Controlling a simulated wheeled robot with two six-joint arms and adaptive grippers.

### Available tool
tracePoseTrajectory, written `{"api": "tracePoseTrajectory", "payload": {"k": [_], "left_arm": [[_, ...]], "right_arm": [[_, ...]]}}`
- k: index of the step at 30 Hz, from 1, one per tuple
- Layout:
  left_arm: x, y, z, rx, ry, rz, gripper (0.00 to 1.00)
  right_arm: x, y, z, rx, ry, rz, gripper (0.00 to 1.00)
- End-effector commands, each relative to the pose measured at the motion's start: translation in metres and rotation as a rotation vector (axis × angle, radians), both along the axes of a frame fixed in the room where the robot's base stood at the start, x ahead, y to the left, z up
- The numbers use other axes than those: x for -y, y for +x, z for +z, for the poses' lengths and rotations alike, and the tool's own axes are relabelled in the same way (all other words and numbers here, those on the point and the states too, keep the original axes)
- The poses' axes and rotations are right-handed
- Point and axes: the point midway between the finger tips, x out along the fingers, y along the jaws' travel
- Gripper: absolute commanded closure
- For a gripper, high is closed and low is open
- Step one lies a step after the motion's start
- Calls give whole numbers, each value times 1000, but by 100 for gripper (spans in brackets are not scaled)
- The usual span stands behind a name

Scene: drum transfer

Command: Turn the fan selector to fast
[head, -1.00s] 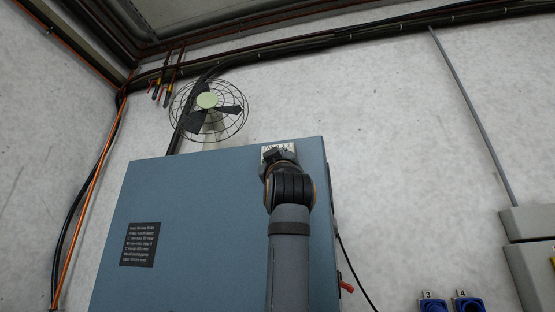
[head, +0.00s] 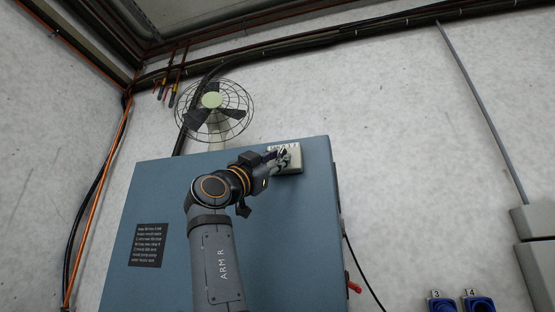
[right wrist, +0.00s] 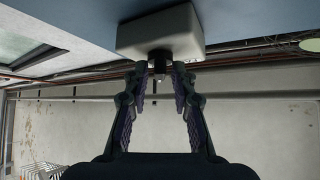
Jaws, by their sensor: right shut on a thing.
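The fan selector is a pale box (head: 294,161) at the top right of the blue cabinet, with markings along its upper edge. In the right wrist view the box (right wrist: 165,32) has a dark knob (right wrist: 160,56) on it. My right gripper (head: 279,159) reaches the box from the left in the head view and covers part of it. In the right wrist view its fingers (right wrist: 162,73) are on either side of the knob, shut on it. The knob's setting cannot be read. The caged fan (head: 211,101) is above the cabinet. My left gripper is not in view.
The blue cabinet (head: 210,230) carries a dark text label (head: 148,245) and a red handle (head: 353,287) on its right side. Blue sockets (head: 440,304) are at the lower right. The wall right of the cabinet is mostly free.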

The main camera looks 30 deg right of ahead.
Motion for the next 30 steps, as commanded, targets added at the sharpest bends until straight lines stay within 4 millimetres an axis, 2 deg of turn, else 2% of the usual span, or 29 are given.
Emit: {"api": "tracePoseTrajectory", "payload": {"k": [12, 30], "left_arm": [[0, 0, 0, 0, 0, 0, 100], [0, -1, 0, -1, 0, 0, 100]], "right_arm": [[-2, 1, 2, 104, 87, 3, 100], [-1, 1, 2, 133, 111, 3, 100]]}}
